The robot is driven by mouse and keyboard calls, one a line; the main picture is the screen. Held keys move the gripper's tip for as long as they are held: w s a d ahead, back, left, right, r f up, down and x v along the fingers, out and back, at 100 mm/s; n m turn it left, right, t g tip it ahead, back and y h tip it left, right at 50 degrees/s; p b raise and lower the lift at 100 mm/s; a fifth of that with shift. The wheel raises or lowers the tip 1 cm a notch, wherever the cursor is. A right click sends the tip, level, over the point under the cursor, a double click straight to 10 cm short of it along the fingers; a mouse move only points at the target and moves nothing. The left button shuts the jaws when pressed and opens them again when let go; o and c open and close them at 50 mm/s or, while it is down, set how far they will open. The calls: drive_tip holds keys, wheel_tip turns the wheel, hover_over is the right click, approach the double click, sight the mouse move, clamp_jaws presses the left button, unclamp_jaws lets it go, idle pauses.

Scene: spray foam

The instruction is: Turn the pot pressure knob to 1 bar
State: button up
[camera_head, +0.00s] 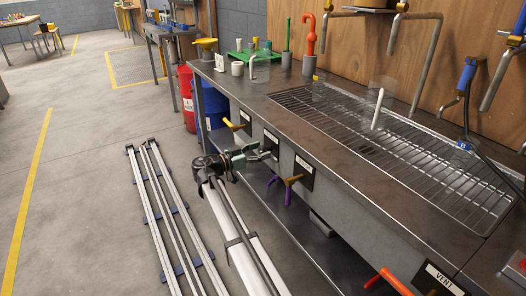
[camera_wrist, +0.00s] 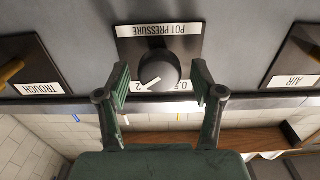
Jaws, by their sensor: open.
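The pot pressure knob (camera_wrist: 160,70) is a dark round dial on a black plate with an upside-down "POT PRESSURE" label (camera_wrist: 160,30) in the wrist view. Its white pointer line slants to the lower left, towards the mark "2". A mark "0.5" shows at the lower right, partly cut by a finger. My gripper (camera_wrist: 162,74) is open, with one green finger on each side of the knob and gaps visible between. In the head view my gripper (camera_head: 262,152) is at the bench front by a black plate (camera_head: 271,140); the knob itself is not clear there.
The wrist view shows the TROUGH plate (camera_wrist: 30,75) with a yellow handle at left and the AIR plate (camera_wrist: 298,55) at right. In the head view a yellow handle (camera_head: 232,125), purple handle (camera_head: 286,186) and orange handle (camera_head: 388,281) stick out from the bench front.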

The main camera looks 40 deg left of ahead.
drive_tip(key=shift+x, duration=0.8)
drive_tip(key=shift+c, duration=0.4)
drive_tip(key=c, duration=1.1)
drive_tip(key=shift+o, duration=0.2)
